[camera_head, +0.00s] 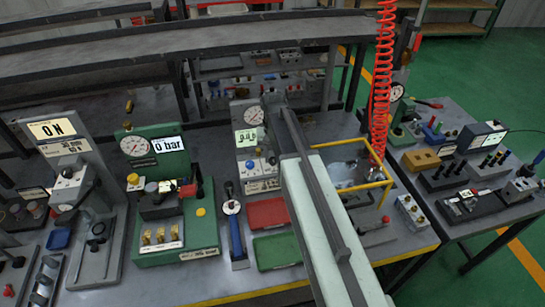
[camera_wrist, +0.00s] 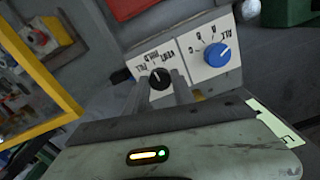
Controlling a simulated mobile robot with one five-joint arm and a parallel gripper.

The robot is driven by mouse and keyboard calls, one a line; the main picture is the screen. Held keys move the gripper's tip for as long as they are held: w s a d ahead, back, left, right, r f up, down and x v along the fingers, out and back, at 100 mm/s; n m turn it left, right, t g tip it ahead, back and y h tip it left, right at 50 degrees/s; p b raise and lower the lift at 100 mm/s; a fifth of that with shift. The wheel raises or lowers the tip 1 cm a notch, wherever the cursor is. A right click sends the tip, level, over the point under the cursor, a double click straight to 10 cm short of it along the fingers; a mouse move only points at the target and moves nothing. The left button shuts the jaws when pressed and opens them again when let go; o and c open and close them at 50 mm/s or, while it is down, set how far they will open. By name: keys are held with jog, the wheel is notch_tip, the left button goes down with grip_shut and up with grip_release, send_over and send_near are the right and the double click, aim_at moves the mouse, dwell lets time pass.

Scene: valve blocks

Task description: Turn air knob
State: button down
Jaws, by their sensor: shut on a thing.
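The valve block (camera_wrist: 190,60) has a pale front face with a black knob (camera_wrist: 159,78) and a blue knob (camera_wrist: 215,55). Printed labels ring both knobs. In the wrist view my gripper (camera_wrist: 162,82) has its two fingers on either side of the black knob, shut on it. The blue knob is clear of the fingers, to the right. In the head view the valve block (camera_head: 258,170) stands under a round gauge (camera_head: 253,116) and a lit display (camera_head: 246,138). The blue knob (camera_head: 249,164) shows there; my arm hides the fingertips and black knob. I cannot tell which knob is the air knob.
A red tray (camera_head: 268,212) and a green tray (camera_head: 277,252) lie in front of the block. A yellow-framed bin (camera_head: 386,188) and a red coiled hose (camera_head: 381,85) are to the right. A green gauge station (camera_head: 205,226) stands left.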

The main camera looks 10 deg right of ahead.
aim_at(273, 159)
jog(key=n, duration=0.4)
jog(key=shift+n, duration=2.3)
jog(key=c, duration=1.1)
grip_release()
jog(key=shift+o, duration=0.2)
notch_tip(273, 159, up, 8)
jog(key=p, duration=0.8)
